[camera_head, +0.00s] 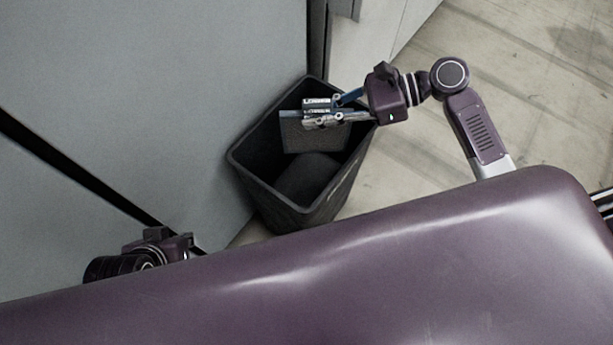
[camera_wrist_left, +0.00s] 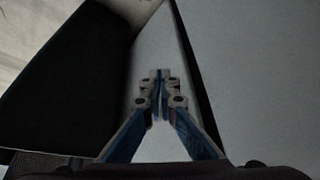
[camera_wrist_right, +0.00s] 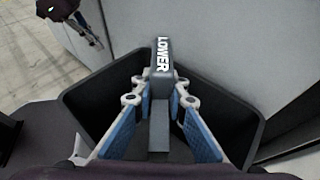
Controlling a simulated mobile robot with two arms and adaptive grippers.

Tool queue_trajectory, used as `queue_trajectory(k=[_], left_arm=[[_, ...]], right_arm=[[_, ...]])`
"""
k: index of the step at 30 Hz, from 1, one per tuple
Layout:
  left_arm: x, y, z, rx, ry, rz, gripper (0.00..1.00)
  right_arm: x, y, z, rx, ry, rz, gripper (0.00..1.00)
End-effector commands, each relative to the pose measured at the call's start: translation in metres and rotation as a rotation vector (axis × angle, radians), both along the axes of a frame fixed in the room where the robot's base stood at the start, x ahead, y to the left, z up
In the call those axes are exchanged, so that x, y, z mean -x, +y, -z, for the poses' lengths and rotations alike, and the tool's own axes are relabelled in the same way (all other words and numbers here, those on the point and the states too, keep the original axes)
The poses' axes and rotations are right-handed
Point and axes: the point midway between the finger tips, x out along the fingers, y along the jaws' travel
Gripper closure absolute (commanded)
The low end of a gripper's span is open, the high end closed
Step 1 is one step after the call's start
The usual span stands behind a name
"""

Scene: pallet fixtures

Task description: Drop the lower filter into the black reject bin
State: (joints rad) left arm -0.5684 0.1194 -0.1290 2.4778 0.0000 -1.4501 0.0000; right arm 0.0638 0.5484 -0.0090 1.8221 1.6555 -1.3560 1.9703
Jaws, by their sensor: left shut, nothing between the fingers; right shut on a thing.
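The lower filter (camera_head: 312,137) is a grey slab with a lettered top edge; its white LOWER label (camera_wrist_right: 162,54) shows in the right wrist view. My right gripper (camera_head: 322,113) is shut on the filter's top edge and holds it upright over the mouth of the black reject bin (camera_head: 246,172). The bin's rim also shows in the right wrist view (camera_wrist_right: 248,122). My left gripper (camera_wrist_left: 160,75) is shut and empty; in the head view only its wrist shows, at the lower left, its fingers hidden. It stands outside the bin.
A large grey panel (camera_head: 140,90) stands behind and left of the bin. A pale cabinet (camera_head: 365,45) is at the back. Open floor (camera_head: 530,100) lies to the right. A dark shape (camera_head: 307,178) shows inside the bin; I cannot tell what it is.

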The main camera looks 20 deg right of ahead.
Motion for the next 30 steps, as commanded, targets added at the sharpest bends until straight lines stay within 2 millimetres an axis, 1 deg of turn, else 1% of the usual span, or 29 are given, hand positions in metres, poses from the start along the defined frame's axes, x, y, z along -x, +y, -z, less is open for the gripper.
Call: queue_trajectory(k=[1, 3, 9, 15, 23, 24, 29, 30], left_arm=[[-0.007, -0.002, 0.003, 0.006, -0.028, 0.003, 1.00], [-0.017, -0.005, 0.002, 0.014, -0.066, 0.006, 1.00], [-0.036, -0.011, -0.002, 0.032, -0.149, 0.013, 1.00], [-0.044, -0.014, -0.006, 0.039, -0.185, 0.015, 1.00], [-0.045, -0.014, -0.006, 0.040, -0.188, 0.015, 1.00], [-0.045, -0.014, -0.006, 0.040, -0.188, 0.015, 1.00], [-0.044, -0.014, -0.006, 0.040, -0.187, 0.015, 1.00], [-0.044, -0.014, -0.006, 0.040, -0.187, 0.015, 1.00]], right_arm=[[0.000, 0.000, 0.005, 0.000, -0.001, 0.001, 1.00], [0.000, 0.000, 0.007, 0.000, -0.001, 0.001, 1.00], [0.000, 0.000, 0.010, 0.000, 0.000, 0.001, 1.00], [0.000, 0.000, 0.011, 0.000, 0.000, 0.001, 1.00], [0.000, 0.000, 0.011, 0.000, 0.000, 0.000, 1.00], [0.000, 0.000, 0.011, 0.000, 0.000, 0.000, 0.84], [0.000, 0.000, 0.011, 0.000, 0.000, 0.000, 0.67], [0.000, 0.000, 0.011, 0.000, 0.000, 0.000, 0.67]])
